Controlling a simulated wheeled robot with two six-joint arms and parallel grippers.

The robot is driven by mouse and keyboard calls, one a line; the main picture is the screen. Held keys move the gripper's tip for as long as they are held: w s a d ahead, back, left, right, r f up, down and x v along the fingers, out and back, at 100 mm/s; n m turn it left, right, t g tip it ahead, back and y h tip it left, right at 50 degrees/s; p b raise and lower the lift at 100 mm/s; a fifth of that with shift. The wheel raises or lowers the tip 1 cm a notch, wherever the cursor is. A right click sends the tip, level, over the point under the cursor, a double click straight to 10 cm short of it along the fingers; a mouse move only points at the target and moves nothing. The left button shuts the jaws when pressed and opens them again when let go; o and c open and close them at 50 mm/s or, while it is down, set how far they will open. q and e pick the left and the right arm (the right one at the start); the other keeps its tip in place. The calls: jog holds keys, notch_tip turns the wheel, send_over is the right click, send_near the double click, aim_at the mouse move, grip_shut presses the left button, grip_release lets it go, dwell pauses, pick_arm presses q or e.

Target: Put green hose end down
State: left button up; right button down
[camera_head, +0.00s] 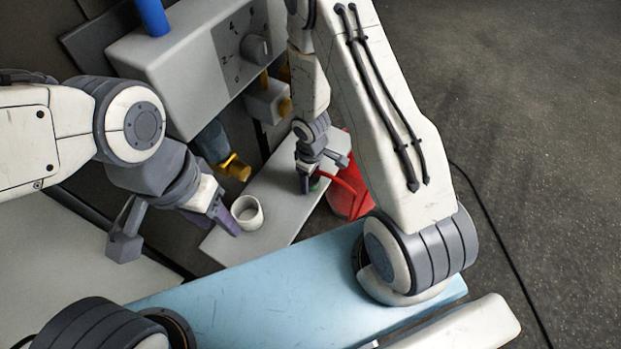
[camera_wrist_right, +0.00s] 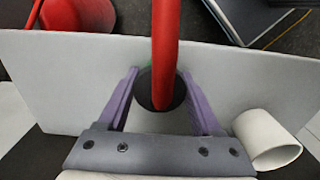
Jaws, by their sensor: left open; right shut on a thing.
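The green hose end (camera_head: 314,184) shows as a small green piece at my right gripper (camera_head: 318,171), low over the grey shelf (camera_head: 270,205). In the right wrist view the red hose (camera_wrist_right: 165,45) runs down into the dark round hose end (camera_wrist_right: 146,90), between the purple fingers of my right gripper (camera_wrist_right: 158,100), which is shut on it. Whether its underside touches the shelf is hidden. My left gripper (camera_head: 175,222) is open and empty, its right finger close to a white cup (camera_head: 247,214).
The white cup stands on the shelf and shows in the right wrist view (camera_wrist_right: 265,140). A red container (camera_head: 348,200) stands beyond the shelf's right edge. A grey box with a dial (camera_head: 257,48) and a brass fitting (camera_head: 236,168) are behind. A light blue surface (camera_head: 260,308) is in front.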

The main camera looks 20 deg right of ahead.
jog(key=shift+c, duration=0.3)
grip_release()
notch_tip(320, 180, up, 12)
jog(key=p, duration=1.2)
jog(key=shift+r, duration=0.1)
